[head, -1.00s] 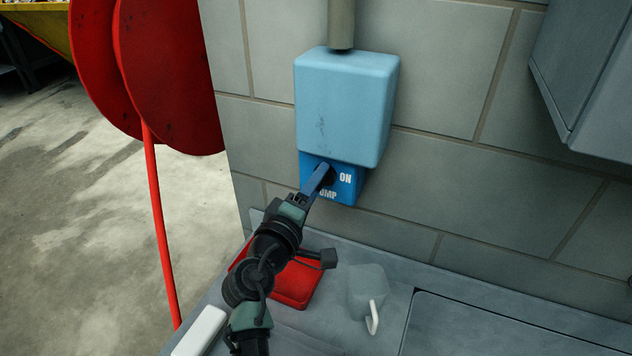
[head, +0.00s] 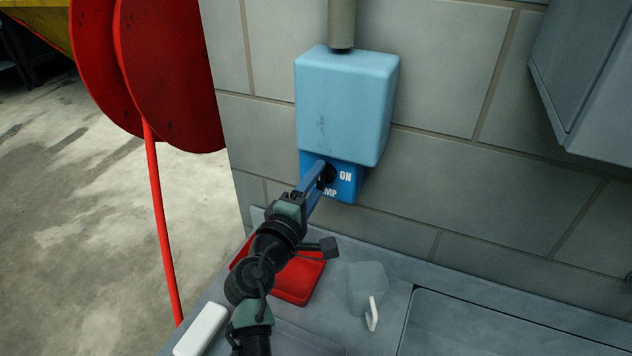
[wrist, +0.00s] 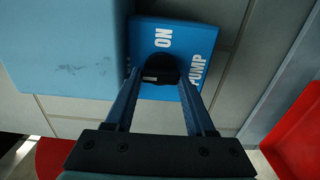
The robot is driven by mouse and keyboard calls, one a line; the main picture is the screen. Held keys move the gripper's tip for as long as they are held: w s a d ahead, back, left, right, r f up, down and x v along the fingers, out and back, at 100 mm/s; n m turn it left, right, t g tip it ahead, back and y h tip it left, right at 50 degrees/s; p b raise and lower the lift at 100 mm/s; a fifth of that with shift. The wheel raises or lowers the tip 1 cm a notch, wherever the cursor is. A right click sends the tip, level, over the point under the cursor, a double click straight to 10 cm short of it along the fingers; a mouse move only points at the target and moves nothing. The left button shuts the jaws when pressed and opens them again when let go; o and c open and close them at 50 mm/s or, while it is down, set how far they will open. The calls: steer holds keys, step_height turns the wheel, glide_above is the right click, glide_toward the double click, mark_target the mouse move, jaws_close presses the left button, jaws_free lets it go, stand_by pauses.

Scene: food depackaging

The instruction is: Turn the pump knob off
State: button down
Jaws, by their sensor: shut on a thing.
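The pump switch is a blue panel (head: 346,188) under a light-blue box (head: 345,105) on the wall. It is lettered ON and PUMP, and my arm partly covers the lettering in the head view. The black pump knob (wrist: 160,66) sits on this panel and also shows in the head view (head: 329,174). My gripper (wrist: 159,78) is shut on the knob, with one blue finger on each side of it. It reaches up to the panel from below in the head view (head: 320,176).
A red tray (head: 300,283), a grey mug (head: 367,287) and a white block (head: 201,330) are on the grey counter (head: 480,340) below. A red hose reel (head: 165,75) stands left. A grey cabinet (head: 590,80) hangs at upper right.

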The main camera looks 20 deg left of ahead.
steer(key=shift+c, duration=1.4)
jaws_free()
steer(key=s+b, duration=0.3)
steer(key=s, duration=1)
steer(key=shift+a+b, duration=0.25)
steer(key=shift+b, duration=0.15)
